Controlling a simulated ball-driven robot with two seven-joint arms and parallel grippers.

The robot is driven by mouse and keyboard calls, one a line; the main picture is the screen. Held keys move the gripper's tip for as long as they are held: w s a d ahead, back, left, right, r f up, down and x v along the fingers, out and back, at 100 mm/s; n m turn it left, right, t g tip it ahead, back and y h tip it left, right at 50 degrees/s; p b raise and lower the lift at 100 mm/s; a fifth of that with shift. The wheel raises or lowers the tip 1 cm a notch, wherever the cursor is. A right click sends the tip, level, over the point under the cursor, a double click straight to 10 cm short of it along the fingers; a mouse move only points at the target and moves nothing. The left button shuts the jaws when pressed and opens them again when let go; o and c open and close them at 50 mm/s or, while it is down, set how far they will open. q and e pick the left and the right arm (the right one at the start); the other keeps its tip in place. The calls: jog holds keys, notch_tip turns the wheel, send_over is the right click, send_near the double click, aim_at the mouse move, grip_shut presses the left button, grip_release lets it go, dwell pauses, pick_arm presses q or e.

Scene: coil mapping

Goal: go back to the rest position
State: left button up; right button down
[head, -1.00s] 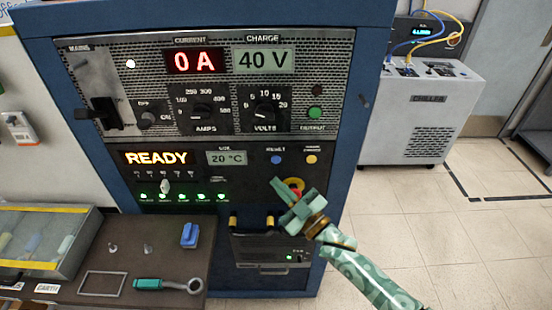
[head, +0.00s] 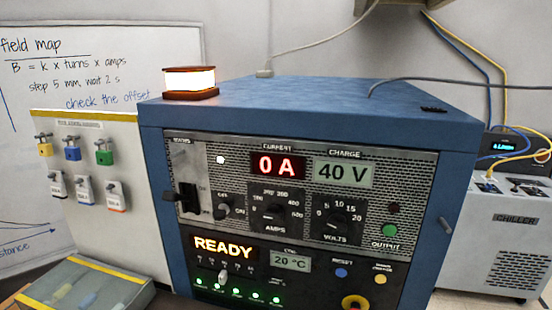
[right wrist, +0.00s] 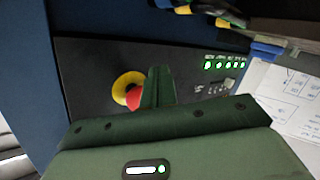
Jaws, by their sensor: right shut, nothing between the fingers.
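My right gripper (right wrist: 158,88) shows in the right wrist view, its green fingers shut with nothing between them. The fingers overlap the edge of the red button with a yellow ring (right wrist: 127,85) on the dark panel; I cannot tell whether they touch it. In the head view the yellow ring (head: 355,302) shows at the bottom edge, partly cut off. Neither arm is in the head view. The blue power cabinet (head: 290,105) shows READY, 0 A and 40 V.
An amber lamp (head: 190,80) glows on the cabinet top. A grey chiller (head: 512,235) with blue and yellow cables stands at the right. Padlocks and tags hang on a board (head: 130,150) at the left, before a whiteboard (head: 90,60). Green lights line the panel.

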jog(key=s+d+f+m+g+h, duration=0.1)
jog(key=s+d+f+g+h, duration=0.2)
jog(key=s+f, duration=0.65)
jog(key=s+d+f+m+g+h, duration=0.15)
jog(key=s+f+g, duration=0.25)
jog(key=s+f, duration=0.55)
jog(key=s+f+g+b, duration=0.1)
jog(key=s+f+g, duration=0.2)
jog(key=s+f, duration=0.4)
jog(key=s+f+m+g+b, duration=0.1)
jog(key=s+f+g, duration=0.3)
jog(key=s, duration=1.7)
notch_tip(320, 180, down, 3)
jog(key=shift+s+d+r, duration=0.1)
jog(key=shift+s+d, duration=0.05)
jog(key=shift+s, duration=0.2)
jog(key=shift+m, duration=0.25)
